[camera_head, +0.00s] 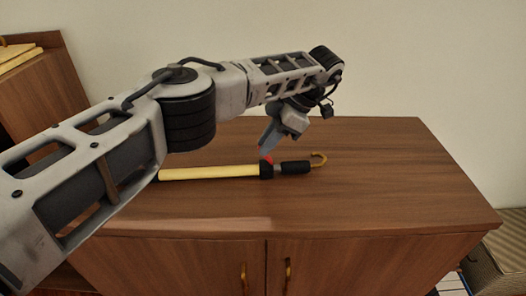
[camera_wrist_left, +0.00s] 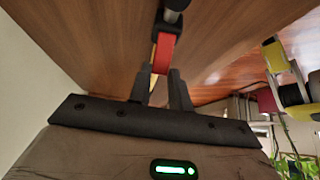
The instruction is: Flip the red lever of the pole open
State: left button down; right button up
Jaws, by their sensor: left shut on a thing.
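The pole (camera_head: 215,173) lies flat across the wooden cabinet top, with a pale yellow shaft, a black collar, a black grip and a yellow hook at its right end. Its red lever (camera_head: 267,159) shows as a small bit just above the black collar. My left gripper (camera_head: 267,150) reaches down from above and is shut on the red lever. In the left wrist view, the red lever (camera_wrist_left: 163,52) sits at the tips of the two dark fingers (camera_wrist_left: 162,77). The lever's far end is partly hidden by the fingers. My right gripper is not in view.
The cabinet top (camera_head: 380,185) is clear around the pole, with a front edge above two doors with brass handles. A wall stands close behind. Another wooden unit (camera_head: 45,85) is at the left, and a wicker-like box (camera_head: 508,240) is at the lower right.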

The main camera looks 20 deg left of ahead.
pick_arm(q)
jog(key=b, duration=0.1)
jog(key=f+y+b, duration=0.1)
jog(key=shift+d+b, duration=0.2)
jog(key=shift+b, duration=0.15)
jog(key=shift+d+r+g+b, duration=0.1)
jog(key=shift+r+g+b, duration=0.1)
jog(key=shift+g+b, duration=0.15)
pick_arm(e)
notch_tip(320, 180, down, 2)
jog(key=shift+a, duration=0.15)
pick_arm(q)
jog(key=shift+r, duration=0.2)
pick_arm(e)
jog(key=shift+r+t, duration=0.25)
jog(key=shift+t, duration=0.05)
pick_arm(q)
jog(key=c, duration=1.3)
grip_release()
jog(key=shift+r, duration=0.1)
